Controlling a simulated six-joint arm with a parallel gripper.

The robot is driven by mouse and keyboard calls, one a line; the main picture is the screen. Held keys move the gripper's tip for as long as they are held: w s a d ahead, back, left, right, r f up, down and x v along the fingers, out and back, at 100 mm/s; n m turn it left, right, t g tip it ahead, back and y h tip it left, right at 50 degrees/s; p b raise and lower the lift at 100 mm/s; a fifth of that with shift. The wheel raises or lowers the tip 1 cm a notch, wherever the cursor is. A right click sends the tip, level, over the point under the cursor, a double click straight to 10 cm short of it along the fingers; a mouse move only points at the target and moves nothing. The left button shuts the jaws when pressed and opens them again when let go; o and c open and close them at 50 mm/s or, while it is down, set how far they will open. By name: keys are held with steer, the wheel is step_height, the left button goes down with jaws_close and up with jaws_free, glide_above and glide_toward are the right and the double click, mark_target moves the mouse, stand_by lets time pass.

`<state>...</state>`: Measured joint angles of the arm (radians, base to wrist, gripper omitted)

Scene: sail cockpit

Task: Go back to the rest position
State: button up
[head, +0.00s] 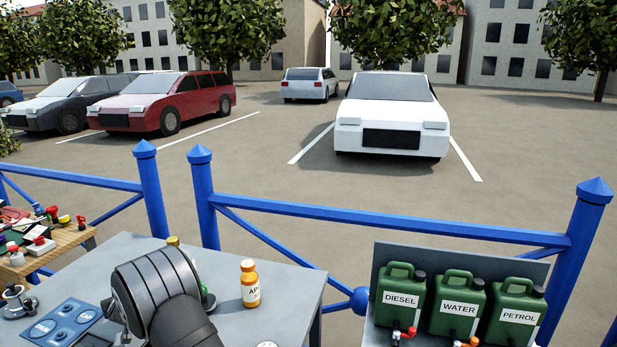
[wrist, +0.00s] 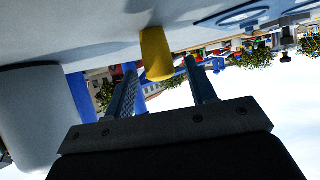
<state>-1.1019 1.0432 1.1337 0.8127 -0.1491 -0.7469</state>
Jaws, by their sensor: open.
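My gripper (wrist: 160,62) shows in the wrist view with its two fingers apart and nothing held between them. A yellow object (wrist: 155,53) shows beyond the fingers, standing on the grey table, which appears upside down at the top of that view. I cannot tell whether a finger touches it. In the head view my dark, ribbed arm rises over the grey table (head: 300,283) and hides the gripper. A small yellow top (head: 173,241) shows just behind the arm. Part of a green object (head: 208,299) shows at its right side.
An orange bottle (head: 250,290) stands right of my arm. A blue panel (head: 65,325) and a metal fitting (head: 17,302) are at left. A wooden bench (head: 65,240) holds several small items. Green cans (head: 400,291) stand at right. A blue fence (head: 390,222) runs behind.

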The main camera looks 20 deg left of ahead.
steer(key=shift+f, duration=0.15)
steer(key=v, duration=1.2)
steer(key=x, duration=1.2)
steer(key=shift+w, duration=0.1)
steer(key=shift+r, duration=4.15)
steer(key=w+d+r+m+t+h, duration=0.1)
steer(key=w+d+r+m+t, duration=0.1)
steer(key=w+d+r, duration=0.7)
step_height(320, 180, up, 2)
steer(key=shift+w+d+r+h, duration=0.15)
steer(key=shift+w+h, duration=0.25)
steer(key=shift+w, duration=0.25)
steer(key=s+a+f+n+g+y, duration=0.1)
steer(key=s+a+f+g, duration=0.1)
steer(key=s+a+f, duration=0.7)
step_height(320, 180, down, 2)
steer(key=shift+s+n+y, duration=0.4)
steer(key=shift+s, duration=0.1)
steer(key=shift+r, duration=0.1)
